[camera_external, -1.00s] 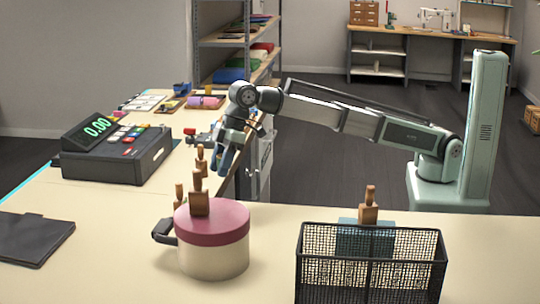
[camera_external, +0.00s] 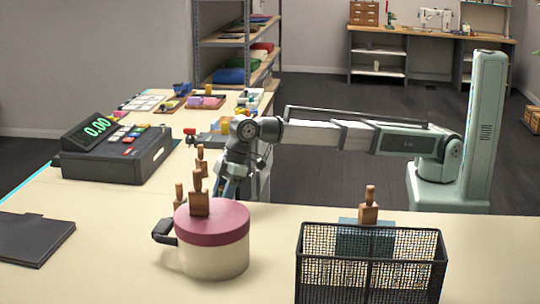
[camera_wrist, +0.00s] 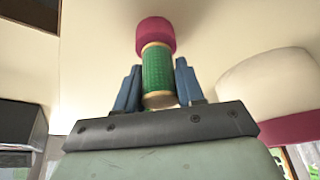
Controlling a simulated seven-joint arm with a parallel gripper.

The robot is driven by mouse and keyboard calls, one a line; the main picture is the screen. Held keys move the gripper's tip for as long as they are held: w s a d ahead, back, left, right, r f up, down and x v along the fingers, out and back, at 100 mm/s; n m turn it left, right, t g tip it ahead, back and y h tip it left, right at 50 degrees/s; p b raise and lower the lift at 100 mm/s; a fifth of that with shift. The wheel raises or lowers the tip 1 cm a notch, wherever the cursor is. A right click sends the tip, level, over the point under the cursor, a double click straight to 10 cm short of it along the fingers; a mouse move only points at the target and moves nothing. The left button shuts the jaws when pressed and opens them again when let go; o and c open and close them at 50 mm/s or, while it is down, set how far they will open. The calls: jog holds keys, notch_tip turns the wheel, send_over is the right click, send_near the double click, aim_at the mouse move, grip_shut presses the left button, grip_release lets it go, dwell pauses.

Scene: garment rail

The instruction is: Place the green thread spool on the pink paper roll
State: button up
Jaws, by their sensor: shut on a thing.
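My gripper (camera_wrist: 158,88) is shut on the green thread spool (camera_wrist: 157,70), with one blue finger on each side of it. The spool has pale tan ends. The pink paper roll (camera_wrist: 155,33) stands on the table just beyond the spool's far end in the wrist view, nearly in line with it. I cannot tell whether the two touch. In the external view my gripper (camera_external: 230,186) points down behind the pot. The spool and the roll are hidden there.
A cream pot with a pink lid (camera_external: 212,220) stands close to my gripper; it also shows in the wrist view (camera_wrist: 265,85). Wooden stamps (camera_external: 198,200) are around it. A black wire basket (camera_external: 370,265) is at right, a cash register (camera_external: 115,150) at left.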

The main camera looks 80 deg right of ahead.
jog(key=shift+f, duration=0.3)
jog(key=o, duration=1)
jog(key=shift+o, duration=0.2)
jog(key=v, duration=1.2)
jog(key=shift+r, duration=0.15)
